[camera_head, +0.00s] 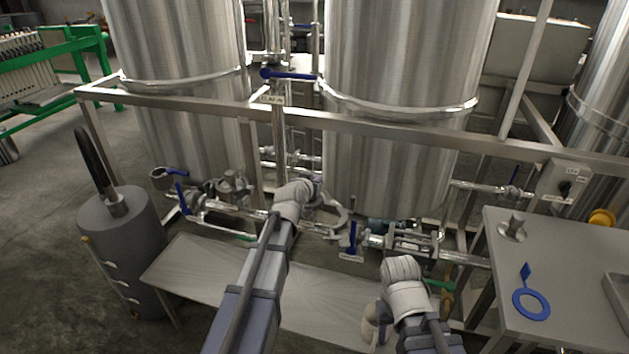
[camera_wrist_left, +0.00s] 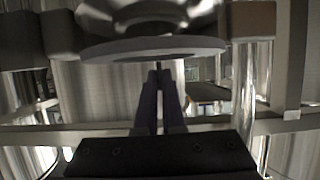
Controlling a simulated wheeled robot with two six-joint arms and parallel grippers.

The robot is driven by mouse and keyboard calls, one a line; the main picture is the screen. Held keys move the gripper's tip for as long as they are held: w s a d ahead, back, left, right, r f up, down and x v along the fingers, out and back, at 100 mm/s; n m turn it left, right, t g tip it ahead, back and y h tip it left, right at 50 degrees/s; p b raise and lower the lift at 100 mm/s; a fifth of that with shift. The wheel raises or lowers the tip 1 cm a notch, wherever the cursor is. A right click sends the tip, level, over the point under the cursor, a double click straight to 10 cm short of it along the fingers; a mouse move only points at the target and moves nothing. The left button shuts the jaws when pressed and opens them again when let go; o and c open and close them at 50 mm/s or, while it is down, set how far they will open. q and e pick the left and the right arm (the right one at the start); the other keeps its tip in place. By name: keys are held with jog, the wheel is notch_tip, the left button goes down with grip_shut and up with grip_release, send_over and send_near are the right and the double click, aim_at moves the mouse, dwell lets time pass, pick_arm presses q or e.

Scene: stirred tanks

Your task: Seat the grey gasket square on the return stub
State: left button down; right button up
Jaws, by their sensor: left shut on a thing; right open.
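The grey gasket (camera_wrist_left: 100,52) shows in the left wrist view as a thin flat ring seen almost edge-on. My left gripper (camera_wrist_left: 158,78) is shut on its tab. A round shiny steel fitting (camera_wrist_left: 150,14) is directly beyond the ring, very close. I cannot tell whether ring and fitting touch or whether this is the return stub.
A blue tabbed ring (camera_head: 531,303) lies on the steel table (camera_head: 575,285) at right, near a short stub (camera_head: 514,228). A frame rail (camera_head: 390,133) crosses before the tanks. Blue-handled valves (camera_head: 352,238) stick out nearby. A grey cylinder (camera_head: 123,235) stands left.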

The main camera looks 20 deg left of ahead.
pick_arm(q)
jog(key=shift+f+b, duration=0.7)
jog(key=shift+f, duration=0.1)
jog(key=c, duration=0.9)
grip_release()
jog(key=shift+c, duration=0.2)
jog(key=shift+r, duration=0.1)
jog(key=p+v, duration=0.3)
jog(key=v, duration=0.5)
jog(key=shift+w, duration=0.1)
